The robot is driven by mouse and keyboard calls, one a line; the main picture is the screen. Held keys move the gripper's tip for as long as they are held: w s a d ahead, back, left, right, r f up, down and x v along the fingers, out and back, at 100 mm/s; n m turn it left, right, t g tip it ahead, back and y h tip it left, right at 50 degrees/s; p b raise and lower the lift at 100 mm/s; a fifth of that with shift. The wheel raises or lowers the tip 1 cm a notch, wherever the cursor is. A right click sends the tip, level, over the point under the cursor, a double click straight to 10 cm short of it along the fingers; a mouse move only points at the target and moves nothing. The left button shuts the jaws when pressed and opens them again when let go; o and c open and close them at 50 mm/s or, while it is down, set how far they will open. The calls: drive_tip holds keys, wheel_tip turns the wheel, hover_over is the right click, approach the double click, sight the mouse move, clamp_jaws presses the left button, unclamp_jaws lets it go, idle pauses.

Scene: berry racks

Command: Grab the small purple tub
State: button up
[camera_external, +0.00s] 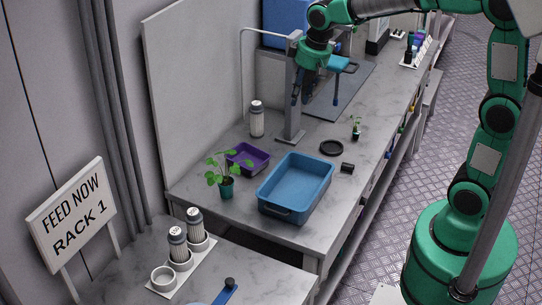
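The small purple tub (262,157) sits on the grey marbled bench, to the left of and behind a larger blue tub (318,190). A potted plant stands in front of its left side and its leaves overlap the tub's near edge. My gripper (297,98) hangs down beside a grey post stand, above and to the right of the purple tub, well apart from it. Its fingers are dark and small in this view, so I cannot tell whether they are open or shut. I see nothing held in it.
The potted plant (226,190) and a shaker bottle (256,119) stand near the purple tub. The grey post stand (290,124) rises close to my gripper. A black dish (331,148), a small black block (347,168) and a seedling (356,128) are to the right.

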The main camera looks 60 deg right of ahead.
drive_tip(key=w+d+f+g+p, duration=0.1)
drive_tip(key=w+d+f+p, duration=0.1)
drive_tip(key=w+d+f, duration=0.2)
drive_tip(key=w+d+f+p, duration=0.3)
drive_tip(key=w+f, duration=0.6)
drive_tip(key=w+d+f+m+g+y+p, duration=0.1)
drive_tip(key=w+d+f+p, duration=0.1)
drive_tip(key=w+d+f, duration=0.2)
drive_tip(key=w+f, duration=0.3)
drive_tip(key=shift+d+f+g+p, duration=0.25)
drive_tip(key=shift+d+g+p, duration=0.05)
drive_tip(key=shift+d+p, duration=0.1)
approach(248, 160)
drive_tip(key=shift+s+d+f, duration=0.15)
drive_tip(key=shift+s+d, duration=1.05)
drive_tip(key=shift+d, duration=0.25)
drive_tip(key=shift+a+f, duration=0.2)
drive_tip(key=shift+f, duration=1.1)
drive_tip(key=shift+a+f, duration=0.15)
drive_tip(key=shift+f, duration=1.15)
clamp_jaws()
